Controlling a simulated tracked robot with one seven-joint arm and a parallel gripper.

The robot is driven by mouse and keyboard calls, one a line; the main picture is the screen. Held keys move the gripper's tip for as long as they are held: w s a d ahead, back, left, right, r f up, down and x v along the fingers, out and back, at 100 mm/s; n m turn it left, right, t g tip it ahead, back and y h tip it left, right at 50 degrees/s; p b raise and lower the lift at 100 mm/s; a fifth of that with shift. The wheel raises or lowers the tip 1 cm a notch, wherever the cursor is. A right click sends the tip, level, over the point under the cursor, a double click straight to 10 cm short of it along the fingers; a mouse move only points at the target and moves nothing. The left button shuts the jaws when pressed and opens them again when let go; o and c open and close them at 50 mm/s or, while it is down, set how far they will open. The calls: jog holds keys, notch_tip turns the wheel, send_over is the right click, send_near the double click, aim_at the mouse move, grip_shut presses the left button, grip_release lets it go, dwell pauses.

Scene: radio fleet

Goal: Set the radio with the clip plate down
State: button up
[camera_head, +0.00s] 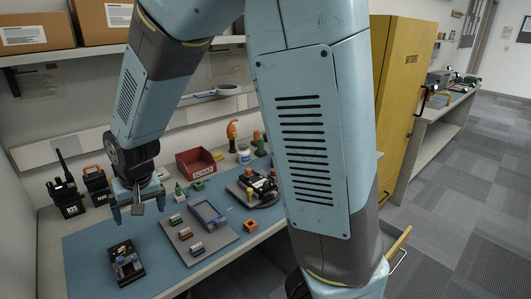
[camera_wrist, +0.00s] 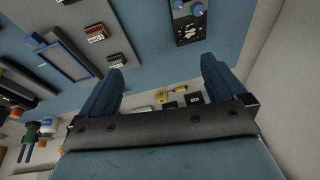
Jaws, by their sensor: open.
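A dark radio (camera_head: 127,265) lies on the blue mat near its front left. It has blue-grey parts on its upper side, and in the wrist view (camera_wrist: 187,25) two blue knobs and pale spots show on it. I cannot make out for certain which part is a clip plate. My gripper (camera_head: 138,207) is open and hangs above the mat, behind the radio and apart from it. In the wrist view both fingers (camera_wrist: 160,78) are spread with nothing held between them.
A grey tray (camera_head: 230,236) with small blocks and a blue-framed piece lies right of the radio. Two dark radios (camera_head: 66,190) (camera_head: 96,185) stand at the back left. A red bin (camera_head: 195,163) stands behind. My arm hides part of the bench.

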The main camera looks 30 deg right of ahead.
jog(key=s+d+r+y, duration=0.1)
jog(key=d+r, duration=0.5)
jog(key=d, duration=0.4)
jog(key=s+d+r+m+t+h, duration=0.1)
jog(key=s+d+r, duration=0.4)
jog(key=s+d, duration=0.3)
jog(key=s+d+r+t+h, duration=0.1)
jog(key=s+d+r, duration=0.5)
jog(key=s+d, duration=0.2)
jog(key=shift+d+r+m+h, duration=0.25)
jog(key=shift+d+m+h, duration=0.05)
jog(key=shift+d+m, duration=0.15)
